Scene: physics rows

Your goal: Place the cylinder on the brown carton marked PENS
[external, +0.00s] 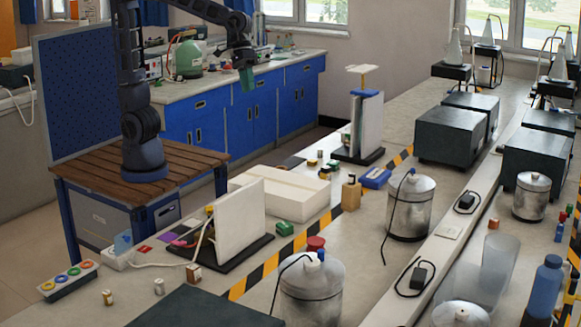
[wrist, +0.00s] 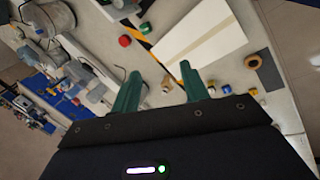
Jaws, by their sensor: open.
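My gripper (external: 246,78) is raised at the upper middle of the external view, above and apart from the benches. Its green fingers (wrist: 158,88) are spread in the wrist view, with nothing held between them. A tan-brown box (external: 351,196) stands beside the striped tape, with a small dark-topped piece on it; it may be the carton, but no PENS lettering is readable. A short red cylinder (external: 315,244) stands by the tape and shows in the wrist view (wrist: 124,40). Small cylinder-like pieces (external: 311,163) lie farther back. I cannot tell which is the task's cylinder.
A long white box (external: 285,192) lies mid-bench, with a green block (external: 284,228) near it. An upright white panel (external: 240,222) and steel pots (external: 408,205) are tall obstacles. Dark boxes (external: 450,135) stand at right. Small items crowd the bench front left.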

